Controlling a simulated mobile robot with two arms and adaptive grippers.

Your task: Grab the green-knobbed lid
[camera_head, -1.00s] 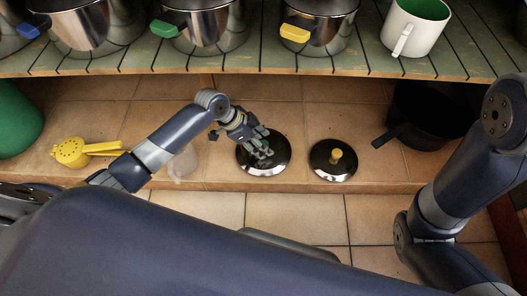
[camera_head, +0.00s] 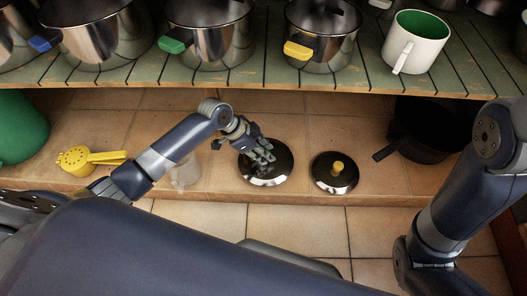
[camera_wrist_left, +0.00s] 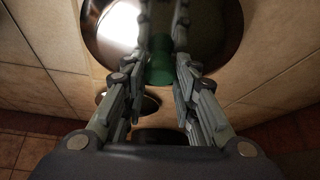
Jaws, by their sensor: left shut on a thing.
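The green-knobbed lid (camera_head: 272,176) is a dark, shiny disc on the tiled lower ledge, in the middle of the head view. In the left wrist view the lid (camera_wrist_left: 218,32) fills the top, and its green knob (camera_wrist_left: 160,68) shows between the fingers. My left gripper (camera_head: 263,154) reaches over the lid from above and is shut on the knob; the fingers (camera_wrist_left: 162,50) stand on both sides of it. In the head view the fingers hide the knob. I cannot tell whether the lid is lifted. My right gripper is out of view.
A yellow-knobbed lid (camera_head: 334,183) lies just right. A black pan (camera_head: 425,140) stands farther right, a yellow tool (camera_head: 76,160) and a translucent cup (camera_head: 186,174) to the left. The green slatted shelf (camera_head: 270,77) above holds pots and a white mug (camera_head: 417,42).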

